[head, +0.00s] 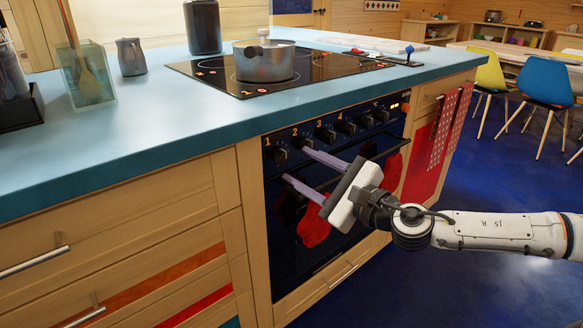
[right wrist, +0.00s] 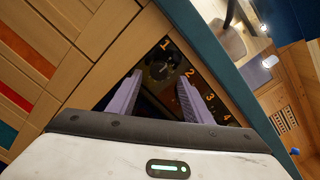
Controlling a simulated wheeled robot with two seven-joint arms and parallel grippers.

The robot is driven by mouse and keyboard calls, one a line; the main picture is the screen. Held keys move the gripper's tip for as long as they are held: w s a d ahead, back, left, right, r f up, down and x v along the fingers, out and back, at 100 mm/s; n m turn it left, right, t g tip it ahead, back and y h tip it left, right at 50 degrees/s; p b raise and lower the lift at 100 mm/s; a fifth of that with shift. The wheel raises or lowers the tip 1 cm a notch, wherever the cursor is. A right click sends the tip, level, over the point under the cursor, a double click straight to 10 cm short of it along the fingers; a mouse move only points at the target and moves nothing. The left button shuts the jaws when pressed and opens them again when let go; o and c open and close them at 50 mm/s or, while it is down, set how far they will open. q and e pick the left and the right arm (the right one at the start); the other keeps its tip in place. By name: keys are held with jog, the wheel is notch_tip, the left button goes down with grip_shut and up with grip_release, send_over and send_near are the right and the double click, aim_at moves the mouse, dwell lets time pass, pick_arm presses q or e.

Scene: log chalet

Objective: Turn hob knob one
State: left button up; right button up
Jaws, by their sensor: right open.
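Hob knob one (head: 280,155) is a dark round knob below the orange number 1, at the left end of the black oven front (head: 274,215). My right gripper (head: 296,165) is open, with its two pale purple fingers pointing at the panel, just right of knob one in the head view. In the right wrist view, knob one (right wrist: 159,69) shows beyond and between the tips of my right gripper (right wrist: 160,79). It looks clear of both fingers; contact cannot be made out. Nothing is held. My left gripper is not in view.
Several more knobs, such as knob three (head: 325,135), run right along the panel. A red oven mitt (head: 313,226) hangs by the oven handle below the fingers. A grey pot (head: 264,63) stands on the black hob (head: 215,72) in the blue worktop (head: 150,125).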

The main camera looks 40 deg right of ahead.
aim_at(286, 159)
jog(key=shift+w+a, duration=0.1)
jog(key=shift+w, duration=0.45)
jog(key=shift+w+r, duration=0.15)
jog(key=shift+w, duration=0.75)
jog(key=shift+w+a, duration=0.2)
jog(key=shift+w, duration=0.3)
jog(key=shift+c, duration=0.7)
jog(key=c, duration=0.9)
